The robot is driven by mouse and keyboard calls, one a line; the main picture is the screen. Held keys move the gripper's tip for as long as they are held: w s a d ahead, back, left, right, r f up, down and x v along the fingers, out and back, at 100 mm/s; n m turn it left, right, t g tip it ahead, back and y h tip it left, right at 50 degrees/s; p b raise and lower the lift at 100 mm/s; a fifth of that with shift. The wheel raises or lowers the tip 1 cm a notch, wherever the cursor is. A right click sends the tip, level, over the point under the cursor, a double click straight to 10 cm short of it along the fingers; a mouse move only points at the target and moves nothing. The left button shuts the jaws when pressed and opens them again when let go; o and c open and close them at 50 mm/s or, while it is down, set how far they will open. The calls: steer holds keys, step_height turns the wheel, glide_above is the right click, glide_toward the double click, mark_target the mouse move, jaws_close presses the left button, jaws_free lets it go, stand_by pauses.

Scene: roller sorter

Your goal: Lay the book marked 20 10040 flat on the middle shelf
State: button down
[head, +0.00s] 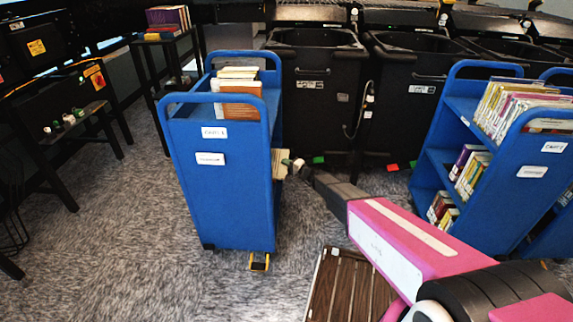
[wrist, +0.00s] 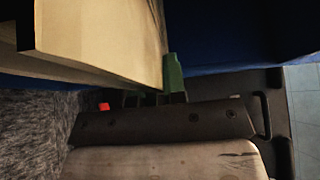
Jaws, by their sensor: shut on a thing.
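A cream book (wrist: 100,40) fills the upper left of the wrist view; no number can be read on it. My gripper (wrist: 165,80) is shut on its edge, with one green fingertip showing against it. In the head view the tan book (head: 279,163) shows at the right side of the near blue cart (head: 225,205), at mid height, and my gripper (head: 290,164) is at its right end. The cart's end panel hides its middle shelf and the rest of the book, so I cannot tell whether the book touches the shelf.
Several books (head: 239,88) are on the cart's top. Black bins (head: 315,100) stand behind it. Another blue cart (head: 490,205) with several books stands at the right. A brown slatted surface (head: 350,290) lies below my arm.

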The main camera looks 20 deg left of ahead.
steer(key=c, duration=1.1)
jaws_free()
steer(key=v, duration=1)
steer(key=shift+s+d, duration=0.2)
steer(key=shift+d, duration=0.15)
